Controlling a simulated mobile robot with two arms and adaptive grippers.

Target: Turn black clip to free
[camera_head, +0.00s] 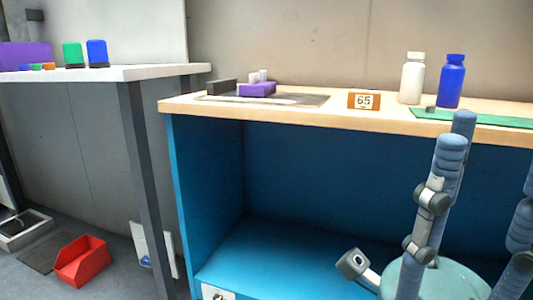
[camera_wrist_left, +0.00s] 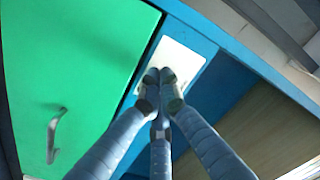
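In the left wrist view, my left gripper (camera_wrist_left: 160,77) has long grey-blue fingers whose dark-tipped ends come together in front of a white plate (camera_wrist_left: 180,55) on a blue surface. The fingers look closed, and I see nothing held between them. Their tips cover part of the plate, and I cannot make out a black clip there. In the head view, a small white panel with a dark spot (camera_head: 217,293) shows at the bottom of the blue desk; its details are too small to tell.
A green door (camera_wrist_left: 75,70) with a metal handle (camera_wrist_left: 54,135) is left of the plate. The blue desk (camera_head: 181,200) carries white (camera_head: 412,80) and blue (camera_head: 450,83) bottles and a "65" sign (camera_head: 363,100). A red bin (camera_head: 82,262) lies on the floor at left.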

